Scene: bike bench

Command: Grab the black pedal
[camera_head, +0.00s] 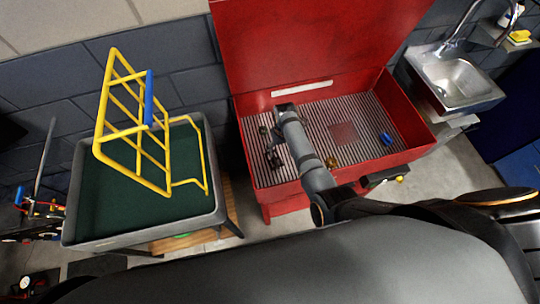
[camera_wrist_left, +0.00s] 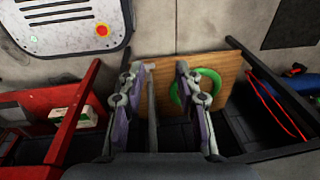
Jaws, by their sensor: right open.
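My right arm reaches over the red wash basin (camera_head: 408,132) in the head view. My right gripper (camera_head: 273,157) is small and dark there, low over the left part of the ribbed grate, and it is open. I cannot clearly pick out the black pedal; dark shapes around the right gripper are too small to separate, and I cannot tell whether it touches anything. My left gripper (camera_wrist_left: 158,72) shows in the left wrist view with its two fingers wide apart and nothing between them. It is not visible in the head view.
A small blue item (camera_head: 386,138) and a brass-coloured item (camera_head: 332,162) lie on the grate. The red lid stands raised behind. A grey tub (camera_head: 72,190) with a yellow rack (camera_head: 137,130) stands left. A metal sink (camera_head: 455,80) is right. A green ring (camera_wrist_left: 200,88) is beyond the left fingers.

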